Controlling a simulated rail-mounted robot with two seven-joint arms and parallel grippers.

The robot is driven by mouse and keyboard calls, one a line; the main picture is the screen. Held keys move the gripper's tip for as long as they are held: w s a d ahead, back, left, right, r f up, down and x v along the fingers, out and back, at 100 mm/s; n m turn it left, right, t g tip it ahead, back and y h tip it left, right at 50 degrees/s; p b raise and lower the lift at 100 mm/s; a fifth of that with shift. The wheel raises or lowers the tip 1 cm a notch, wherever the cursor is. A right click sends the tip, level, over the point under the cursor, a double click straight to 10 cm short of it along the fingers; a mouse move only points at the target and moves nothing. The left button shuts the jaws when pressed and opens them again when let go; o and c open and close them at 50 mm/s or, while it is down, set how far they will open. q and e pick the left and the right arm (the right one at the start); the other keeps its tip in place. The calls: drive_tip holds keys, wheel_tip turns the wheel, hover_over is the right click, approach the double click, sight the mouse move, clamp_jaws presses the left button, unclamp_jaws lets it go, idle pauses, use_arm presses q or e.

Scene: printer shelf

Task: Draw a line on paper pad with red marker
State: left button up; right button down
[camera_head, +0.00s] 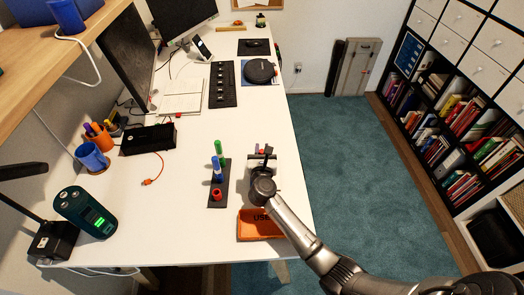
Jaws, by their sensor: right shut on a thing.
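Left of the gripper, a dark marker holder (219,183) carries an upright green marker (218,147), a blue marker (217,170) and a short red piece (216,194), perhaps a cap. My left gripper is not in view.
An orange tray (245,235) with lettering lies at the desk's front edge, below my arm. Desk between mug and holder is mostly clear.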

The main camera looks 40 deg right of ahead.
drive_tip(key=shift+w+d+f, duration=0.1)
drive_tip(key=shift+w+d, duration=0.1)
drive_tip(key=shift+w, duration=0.05)
drive_tip(key=shift+w+d, duration=0.35)
drive_tip(key=shift+w, duration=0.1)
idle(0.4)
drive_tip(key=shift+w+d, duration=0.35)
drive_tip(key=shift+w, duration=0.05)
drive_tip(key=shift+w+d, duration=0.2)
idle(0.5)
drive_tip(key=shift+r, duration=0.2)
wheel_tip(320, 180, up, 7)
drive_tip(key=p, duration=0.6)
idle(0.3)
drive_tip(key=shift+f, duration=0.1)
